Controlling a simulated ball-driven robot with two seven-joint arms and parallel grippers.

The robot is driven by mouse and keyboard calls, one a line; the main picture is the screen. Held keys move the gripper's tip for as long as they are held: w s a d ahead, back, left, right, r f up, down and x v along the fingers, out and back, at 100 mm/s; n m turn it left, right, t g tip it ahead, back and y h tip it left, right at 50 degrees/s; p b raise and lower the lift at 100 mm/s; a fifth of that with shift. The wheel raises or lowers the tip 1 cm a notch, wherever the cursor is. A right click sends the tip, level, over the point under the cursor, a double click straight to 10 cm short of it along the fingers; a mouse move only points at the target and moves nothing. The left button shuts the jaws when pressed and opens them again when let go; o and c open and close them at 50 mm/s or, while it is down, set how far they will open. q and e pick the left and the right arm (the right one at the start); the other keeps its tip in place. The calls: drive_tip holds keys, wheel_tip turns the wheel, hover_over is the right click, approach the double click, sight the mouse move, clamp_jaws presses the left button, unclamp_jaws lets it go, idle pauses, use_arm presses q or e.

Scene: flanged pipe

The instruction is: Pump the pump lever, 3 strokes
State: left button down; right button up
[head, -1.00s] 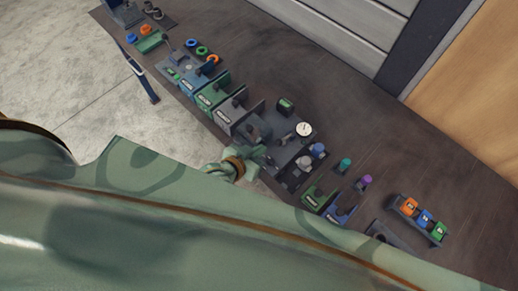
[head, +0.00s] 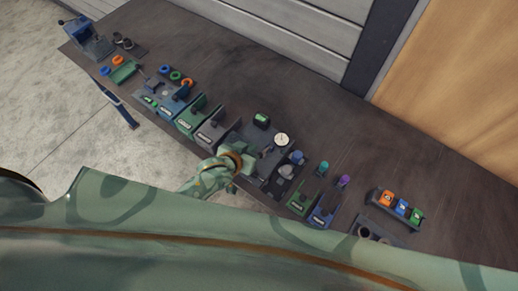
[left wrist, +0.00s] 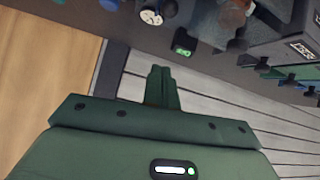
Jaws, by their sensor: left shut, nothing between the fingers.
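The pump unit (head: 240,137) is a dark grey block on the bench with a white round gauge (head: 281,139) and a small green display (head: 261,120). My left gripper (head: 248,163) is at its near edge and covers part of it. I cannot make out the pump lever clearly; it may be behind the gripper. In the left wrist view, my left gripper's fingers (left wrist: 162,84) are shut together and empty. The gauge (left wrist: 151,17) and display (left wrist: 184,42) show above them there. I cannot tell whether the fingers touch anything. My right gripper is not in view.
Grey and green labelled stands (head: 190,116) line the bench left of the pump. A rack with orange, blue and green blocks (head: 402,207) is at the right. The bench's back right (head: 350,125) is bare. My green body fills the lower foreground.

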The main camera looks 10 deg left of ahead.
sight(259, 153)
use_arm(q)
drive_tip(key=w+f+b, duration=0.1)
drive_tip(key=f, duration=0.1)
drive_tip(key=w+d+f+b, duration=0.1)
drive_tip(key=w+f, duration=0.1)
drive_tip(key=f, duration=0.1)
drive_tip(key=w+d+f+b, duration=0.1)
drive_tip(key=f, duration=0.1)
drive_tip(key=shift+w+f, duration=0.3)
drive_tip(key=shift+w, duration=0.1)
drive_tip(key=shift+s+a+f, duration=0.1)
drive_tip(key=shift+s+f, duration=0.05)
drive_tip(key=shift+s, duration=0.25)
drive_tip(key=shift+f, duration=0.1)
drive_tip(key=f+t+b, duration=0.1)
drive_tip(key=b, duration=0.1)
drive_tip(key=s+f+t+h+b, duration=0.1)
drive_tip(key=b, duration=0.2)
drive_tip(key=f+t+b, duration=0.1)
drive_tip(key=b, duration=0.2)
drive_tip(key=shift+s+a+f, duration=0.1)
drive_tip(key=shift+s+a, duration=0.3)
drive_tip(key=shift+s+t, duration=0.1)
drive_tip(key=shift+t, duration=0.2)
drive_tip(key=shift+f, duration=0.1)
